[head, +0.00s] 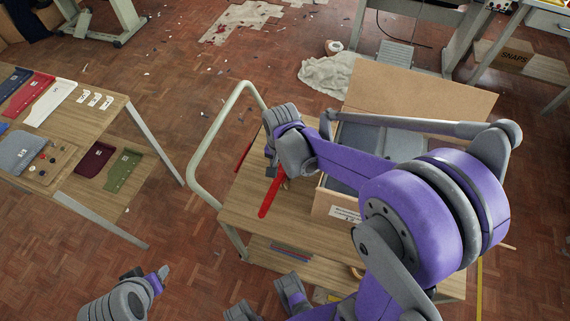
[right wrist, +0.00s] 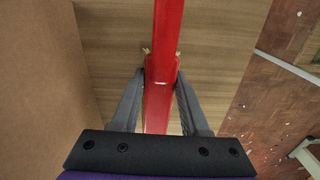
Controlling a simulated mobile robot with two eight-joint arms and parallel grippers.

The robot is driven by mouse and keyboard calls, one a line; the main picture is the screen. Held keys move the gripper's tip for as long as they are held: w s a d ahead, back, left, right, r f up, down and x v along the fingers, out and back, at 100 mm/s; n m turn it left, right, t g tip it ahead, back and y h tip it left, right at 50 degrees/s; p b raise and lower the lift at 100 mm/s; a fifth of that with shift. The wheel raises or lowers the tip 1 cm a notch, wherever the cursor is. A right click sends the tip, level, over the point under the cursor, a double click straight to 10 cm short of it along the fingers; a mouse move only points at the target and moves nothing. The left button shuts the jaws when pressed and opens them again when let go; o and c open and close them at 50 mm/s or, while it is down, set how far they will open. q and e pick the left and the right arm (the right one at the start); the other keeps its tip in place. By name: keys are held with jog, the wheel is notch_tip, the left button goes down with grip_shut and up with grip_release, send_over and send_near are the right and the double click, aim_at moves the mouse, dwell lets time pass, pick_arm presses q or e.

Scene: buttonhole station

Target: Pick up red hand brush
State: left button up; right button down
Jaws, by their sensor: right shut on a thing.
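The red hand brush (head: 271,197) shows as a long red bar above the wooden cart top, its upper part hidden behind my right gripper. My right gripper (head: 275,165) comes down over it. In the right wrist view, the two grey fingers (right wrist: 162,85) press on both sides of the red brush (right wrist: 166,40), which runs lengthwise between them.
An open cardboard box (head: 345,213) stands on the wooden cart (head: 240,210), right of the brush. A pale cart handle (head: 205,150) rises on the left. Another thin red thing (head: 243,157) lies near the cart's left edge. A table (head: 100,115) with cloth pieces stands left.

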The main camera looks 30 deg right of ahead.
aim_at(282, 170)
jog(key=shift+r, duration=0.15)
notch_tip(282, 170, up, 10)
jog(key=shift+f+p, duration=0.15)
jog(key=shift+p, duration=0.5)
